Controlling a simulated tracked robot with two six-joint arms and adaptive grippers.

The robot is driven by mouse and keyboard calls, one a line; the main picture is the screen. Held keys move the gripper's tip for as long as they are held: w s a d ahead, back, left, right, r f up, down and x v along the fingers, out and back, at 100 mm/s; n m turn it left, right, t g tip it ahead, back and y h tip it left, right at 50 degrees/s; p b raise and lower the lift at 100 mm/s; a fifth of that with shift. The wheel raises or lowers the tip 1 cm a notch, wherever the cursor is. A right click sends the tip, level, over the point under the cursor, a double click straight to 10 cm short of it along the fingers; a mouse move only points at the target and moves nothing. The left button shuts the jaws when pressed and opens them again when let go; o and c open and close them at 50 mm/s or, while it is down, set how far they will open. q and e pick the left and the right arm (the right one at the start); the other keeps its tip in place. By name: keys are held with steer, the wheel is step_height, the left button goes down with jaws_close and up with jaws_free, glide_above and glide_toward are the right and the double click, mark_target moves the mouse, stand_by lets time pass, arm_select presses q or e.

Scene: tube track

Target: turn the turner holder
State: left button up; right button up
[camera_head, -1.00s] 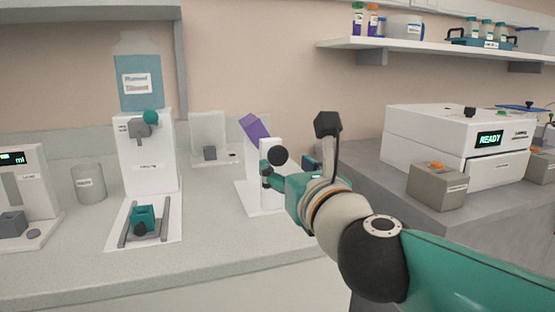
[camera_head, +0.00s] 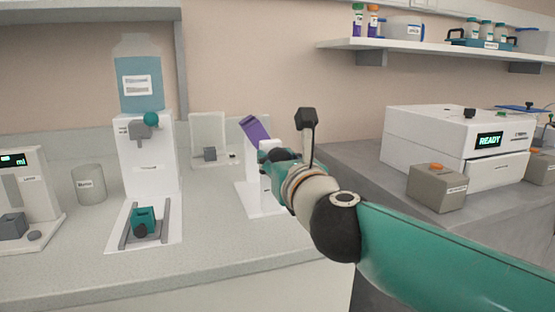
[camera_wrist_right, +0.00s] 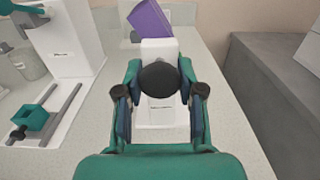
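The turner is a white stand (camera_wrist_right: 160,52) with a purple holder (camera_head: 256,128) tilted at its top. The purple holder also shows behind the stand in the right wrist view (camera_wrist_right: 150,20). A round black knob (camera_wrist_right: 159,79) faces the wrist camera. My right gripper (camera_wrist_right: 160,75) is open, with one finger on each side of the knob. I cannot tell whether the fingers touch it. In the head view my right gripper (camera_head: 268,160) hides the knob and part of the stand. My left gripper is not in view.
A white dispenser (camera_head: 148,160) with a teal carriage (camera_head: 144,217) on rails stands to the left, beside a grey cup (camera_head: 89,185). A white machine reading READY (camera_head: 440,140) and a grey box (camera_head: 437,187) stand on the right bench.

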steer(key=shift+c, duration=1.3)
